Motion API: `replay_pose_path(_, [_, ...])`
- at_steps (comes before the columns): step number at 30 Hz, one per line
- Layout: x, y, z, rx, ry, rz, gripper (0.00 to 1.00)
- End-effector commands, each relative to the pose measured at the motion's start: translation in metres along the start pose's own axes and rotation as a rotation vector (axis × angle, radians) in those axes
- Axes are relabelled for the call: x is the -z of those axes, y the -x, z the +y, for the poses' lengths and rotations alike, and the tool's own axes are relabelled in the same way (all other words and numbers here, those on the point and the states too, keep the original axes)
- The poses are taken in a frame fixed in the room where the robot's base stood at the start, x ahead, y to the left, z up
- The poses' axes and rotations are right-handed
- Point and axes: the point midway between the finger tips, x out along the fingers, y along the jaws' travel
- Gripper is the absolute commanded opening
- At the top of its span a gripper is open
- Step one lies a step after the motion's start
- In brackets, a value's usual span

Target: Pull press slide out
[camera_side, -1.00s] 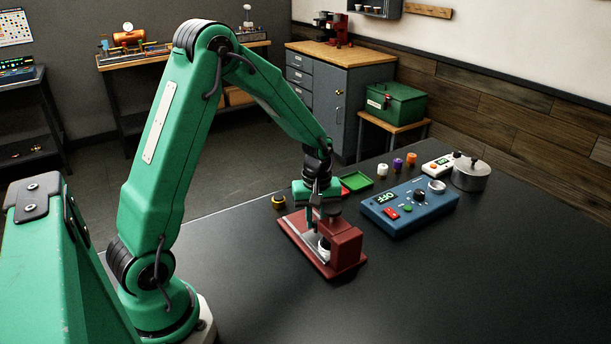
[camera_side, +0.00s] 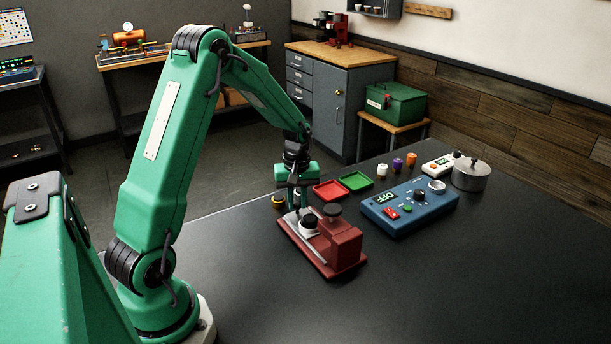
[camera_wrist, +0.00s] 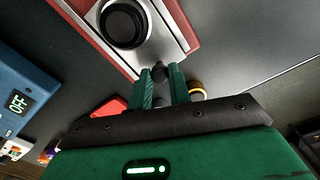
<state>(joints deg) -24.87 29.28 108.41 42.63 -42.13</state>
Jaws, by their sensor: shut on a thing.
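The red press (camera_side: 345,247) stands on the dark table in the side view, with a grey knob on its block. Its silver slide (camera_wrist: 159,37) sticks out from under the block along the red base. A white-rimmed cup with a dark top (camera_side: 309,226) sits on the slide, clear of the block; from above it is a dark round shape in the wrist view (camera_wrist: 124,24). My gripper (camera_wrist: 160,75) is shut on the small dark knob (camera_wrist: 158,69) at the slide's outer end. In the side view, my gripper (camera_side: 294,204) is at the base's far left end.
A red tray (camera_side: 330,191) and a green tray (camera_side: 356,182) lie behind the press. A blue control box reading OFF (camera_side: 410,206) is to the right, with a metal pot (camera_side: 471,175) beyond. A yellow-and-black round part (camera_side: 279,201) is close beside my gripper. The front table is clear.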

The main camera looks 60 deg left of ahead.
Motion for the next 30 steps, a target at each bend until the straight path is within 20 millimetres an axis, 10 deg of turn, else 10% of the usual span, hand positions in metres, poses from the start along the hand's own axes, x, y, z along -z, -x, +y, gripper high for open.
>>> replay_pose_path(4, [0.007, 0.001, -0.002, -0.009, 0.014, 0.010, 0.00])
replay_pose_path(5, [0.007, 0.001, -0.002, -0.009, 0.015, 0.010, 0.22])
replay_pose_path(8, [0.006, 0.001, -0.002, -0.008, 0.014, 0.009, 0.41])
replay_pose_path(30, [0.004, 0.036, -0.001, -0.008, 0.010, 0.009, 0.41])
